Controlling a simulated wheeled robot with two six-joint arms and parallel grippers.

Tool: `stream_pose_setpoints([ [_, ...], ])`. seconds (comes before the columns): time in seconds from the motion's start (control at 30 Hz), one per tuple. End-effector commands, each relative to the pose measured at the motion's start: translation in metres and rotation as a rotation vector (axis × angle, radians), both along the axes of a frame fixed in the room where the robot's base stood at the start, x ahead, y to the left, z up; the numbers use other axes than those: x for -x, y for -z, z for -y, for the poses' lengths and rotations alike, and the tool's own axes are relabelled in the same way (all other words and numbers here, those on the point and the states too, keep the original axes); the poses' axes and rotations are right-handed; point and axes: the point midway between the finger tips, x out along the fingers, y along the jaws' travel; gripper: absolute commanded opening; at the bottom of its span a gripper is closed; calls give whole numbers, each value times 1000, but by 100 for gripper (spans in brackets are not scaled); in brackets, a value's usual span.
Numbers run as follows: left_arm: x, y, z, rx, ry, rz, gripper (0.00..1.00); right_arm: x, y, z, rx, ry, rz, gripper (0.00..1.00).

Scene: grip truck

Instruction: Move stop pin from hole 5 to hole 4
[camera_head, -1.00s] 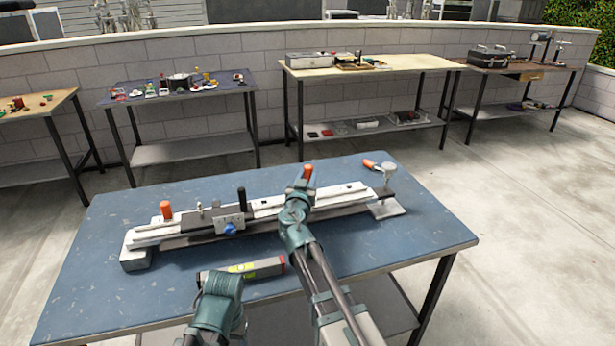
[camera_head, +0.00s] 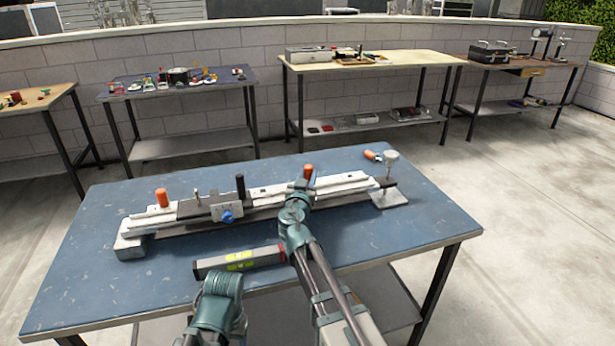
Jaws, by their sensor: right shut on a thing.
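A long white and grey rail fixture (camera_head: 262,198) lies across the blue bench. My right gripper (camera_head: 303,189) is over the right half of the rail, seen from behind. It is shut on the stop pin (camera_head: 308,171), whose orange top shows just beyond the jaws. The fingertips and lower part of the pin are hidden, so I cannot tell whether the pin is in a hole. The numbers of the holes cannot be read. My left wrist (camera_head: 216,302) is low at the front of the bench; its jaws cannot be made out.
A second orange peg (camera_head: 162,198) stands at the rail's left end. A sliding block with a blue knob (camera_head: 227,216) and a black upright handle (camera_head: 240,186) are left of my right gripper. A grey bar (camera_head: 240,261) lies in front. An orange-handled tool (camera_head: 372,155) lies behind.

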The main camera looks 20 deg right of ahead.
Motion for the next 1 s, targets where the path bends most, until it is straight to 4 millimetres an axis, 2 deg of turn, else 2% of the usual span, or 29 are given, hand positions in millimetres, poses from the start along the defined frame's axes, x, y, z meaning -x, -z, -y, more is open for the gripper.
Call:
stream_pose_setpoints([
  [0.23,0,0,0,0,0,0,65,0,0,0,0,0,0,0],
  [0.27,0,0,0,0,0,0,65,0,0,0,0,0,0,36],
  [0.43,0,0,0,0,0,0,65,0,0,0,0,0,0,67],
  [0.77,0,0,0,0,0,0,65,2,0,-1,0,0,0,68],
  [0.87,0,0,0,0,0,0,65,12,0,-5,0,-1,0,68],
  [1.0,0,0,0,0,0,0,65,37,0,-16,0,-2,0,68],
])
